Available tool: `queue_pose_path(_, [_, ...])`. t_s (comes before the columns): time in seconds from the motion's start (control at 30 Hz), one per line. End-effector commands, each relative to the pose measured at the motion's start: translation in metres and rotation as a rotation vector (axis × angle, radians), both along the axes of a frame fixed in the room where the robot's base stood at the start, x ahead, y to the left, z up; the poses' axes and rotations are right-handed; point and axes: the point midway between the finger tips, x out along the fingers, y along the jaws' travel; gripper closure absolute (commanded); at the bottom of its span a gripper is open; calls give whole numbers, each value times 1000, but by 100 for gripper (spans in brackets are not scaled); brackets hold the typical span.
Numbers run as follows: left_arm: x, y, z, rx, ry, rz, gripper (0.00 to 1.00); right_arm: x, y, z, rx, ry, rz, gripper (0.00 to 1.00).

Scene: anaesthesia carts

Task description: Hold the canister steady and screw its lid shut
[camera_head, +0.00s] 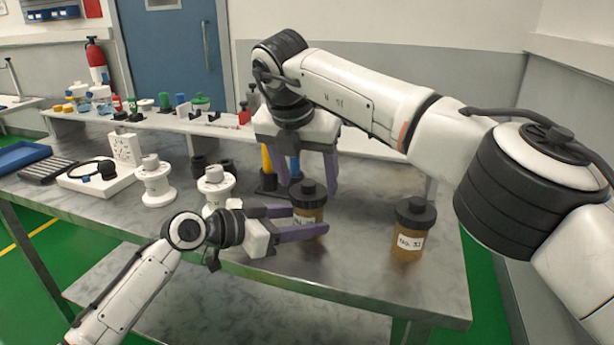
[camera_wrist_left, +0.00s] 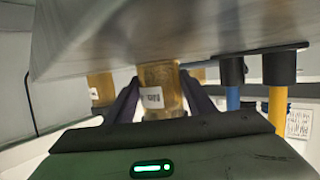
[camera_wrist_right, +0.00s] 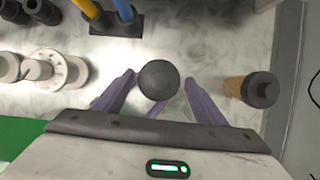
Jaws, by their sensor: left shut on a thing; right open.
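The canister (camera_head: 308,214) is an amber jar with a white label, upright near the table's front edge, with a black knobbed lid (camera_head: 308,193) on top. My left gripper (camera_head: 306,222) is shut on its body from the left; the left wrist view shows the canister (camera_wrist_left: 160,90) between the fingers. My right gripper (camera_head: 305,183) points down over the lid, open. In the right wrist view the round lid (camera_wrist_right: 158,80) lies between its spread fingers, with clearance on both sides. How far the lid is screwed down cannot be told.
A second amber canister (camera_head: 409,240) with a black lid stands to the right. White spools (camera_head: 154,186) stand to the left. A holder with yellow and blue tools (camera_head: 268,182) stands close behind the canister. A raised shelf with small items runs along the back.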

Motion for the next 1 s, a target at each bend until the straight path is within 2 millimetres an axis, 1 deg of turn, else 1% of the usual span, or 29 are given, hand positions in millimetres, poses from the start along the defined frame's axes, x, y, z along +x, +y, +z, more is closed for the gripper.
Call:
queue_pose_path(0.33, [0,0,0,1,1,-1,63,0,-1,0,1,1,17,35])
queue_pose_path(0.6, [0,0,0,1,1,-1,63,-1,-2,-1,1,2,243,35])
queue_pose_path(0.87, [0,0,0,1,1,-1,63,-1,-2,0,0,2,262,35])
queue_pose_path(1.0, [0,0,0,1,1,0,63,0,-5,-1,1,2,401,35])
